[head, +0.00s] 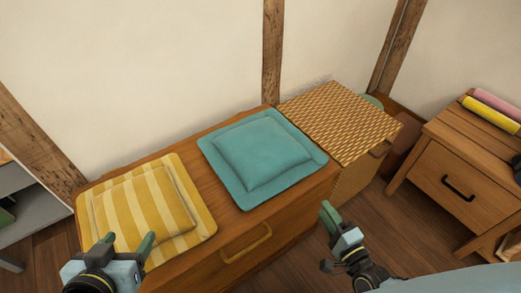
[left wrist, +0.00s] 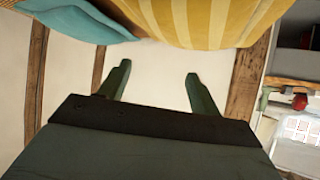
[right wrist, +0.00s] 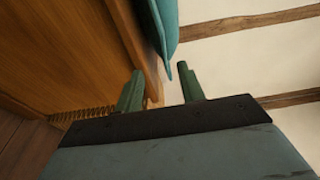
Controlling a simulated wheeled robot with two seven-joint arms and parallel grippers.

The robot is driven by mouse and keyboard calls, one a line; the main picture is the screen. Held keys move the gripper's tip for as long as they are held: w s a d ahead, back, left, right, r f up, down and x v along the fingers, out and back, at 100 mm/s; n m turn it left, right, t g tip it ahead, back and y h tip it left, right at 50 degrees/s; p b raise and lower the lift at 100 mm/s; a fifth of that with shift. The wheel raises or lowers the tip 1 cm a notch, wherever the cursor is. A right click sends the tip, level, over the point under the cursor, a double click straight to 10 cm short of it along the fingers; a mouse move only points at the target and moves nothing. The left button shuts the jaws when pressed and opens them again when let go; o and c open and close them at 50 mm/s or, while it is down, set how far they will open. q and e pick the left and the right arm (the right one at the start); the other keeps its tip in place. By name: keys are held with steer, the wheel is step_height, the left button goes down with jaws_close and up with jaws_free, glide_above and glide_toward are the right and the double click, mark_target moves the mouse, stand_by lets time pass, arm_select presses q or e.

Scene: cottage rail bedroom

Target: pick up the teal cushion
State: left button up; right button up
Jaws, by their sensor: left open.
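My right gripper (head: 332,228) is in front of the bench, to the right of and nearer than the teal cushion. Its fingers are apart and empty (right wrist: 160,85).
The yellow striped cushion (head: 150,208) lies on the bench (head: 230,262) to the left. A wooden nightstand (head: 455,175) with rolled pink and yellow items stands right. A grey shelf (head: 38,222) stands left. The wall is behind.

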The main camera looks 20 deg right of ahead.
mark_target(306, 175)
steer(key=w+b, duration=0.1)
steer(key=w, duration=0.3)
steer(key=w+b, duration=0.1)
steer(key=w, duration=0.3)
steer(key=w+a+b, duration=0.1)
steer(key=w+b, duration=0.1)
steer(key=w, duration=0.2)
steer(key=shift+w+r, duration=0.1)
steer(key=shift+w, duration=0.55)
arm_select(q)
steer(key=w+d+r+t+h, duration=0.1)
steer(key=r+t+h, duration=0.1)
steer(key=r+t, duration=0.3)
steer(key=w+d+r+t+h, duration=0.1)
steer(key=r+t, duration=0.4)
steer(key=r, duration=0.5)
steer(key=shift+d+r+t+h, duration=0.15)
steer(key=shift+d+t+h, duration=0.25)
steer(key=shift+d, duration=0.4)
arm_select(e)
steer(key=shift+r, duration=0.1)
jaws_close()
